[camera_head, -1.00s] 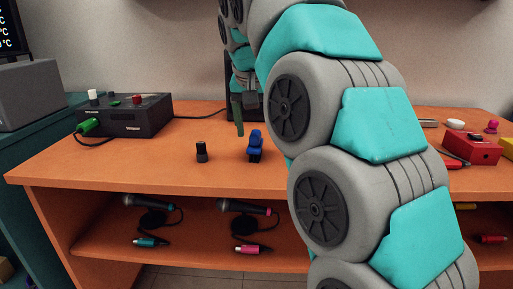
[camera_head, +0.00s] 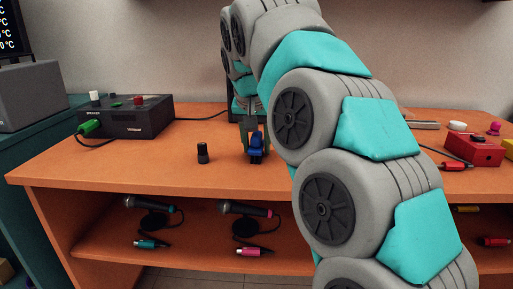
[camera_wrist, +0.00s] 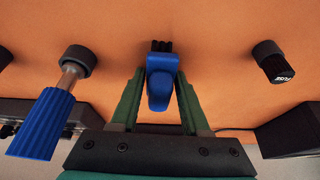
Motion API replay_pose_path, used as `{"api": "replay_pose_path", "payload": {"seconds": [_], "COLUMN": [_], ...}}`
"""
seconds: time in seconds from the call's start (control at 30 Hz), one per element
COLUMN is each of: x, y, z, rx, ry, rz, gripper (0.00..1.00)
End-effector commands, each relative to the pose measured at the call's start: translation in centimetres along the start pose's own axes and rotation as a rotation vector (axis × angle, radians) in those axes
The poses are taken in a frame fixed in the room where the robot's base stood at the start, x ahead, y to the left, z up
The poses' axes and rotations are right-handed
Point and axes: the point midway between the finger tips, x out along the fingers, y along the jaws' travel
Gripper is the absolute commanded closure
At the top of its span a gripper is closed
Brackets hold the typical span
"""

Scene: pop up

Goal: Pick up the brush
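The brush (camera_head: 256,150) is blue and stands near the front of the orange bench. In the wrist view the brush (camera_wrist: 161,85) shows a blue handle and black bristles at the top. My gripper (camera_head: 255,138) is low over the bench with its green fingers on either side of the brush. In the wrist view my gripper (camera_wrist: 160,75) is open, with a narrow gap visible between each finger and the handle. Whether the fingers reach past the handle's middle is hard to tell.
A black fuse cylinder (camera_wrist: 273,62) stands to one side; it also shows in the head view (camera_head: 203,152). A ridged blue-handled tool (camera_wrist: 42,125) is on the other side.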

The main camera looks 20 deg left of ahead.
Motion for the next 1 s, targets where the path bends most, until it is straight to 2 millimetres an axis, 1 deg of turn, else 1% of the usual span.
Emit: {"api": "replay_pose_path", "payload": {"seconds": [0.03, 0.3, 0.4, 0.8, 1.0], "x": [0.00, 0.00, 0.00, -0.06, -0.59], "y": [0.00, -0.01, -0.01, 0.00, -0.02], "z": [0.00, 0.01, 0.01, -0.02, -0.27], "rx": [0.000, 0.000, 0.000, 0.000, 0.000], "ry": [0.000, 0.000, 0.000, 0.000, -0.001], "rz": [0.000, 0.000, 0.000, 0.000, 0.001], "gripper": [0.61, 0.91, 1.00, 1.00, 1.00]}}
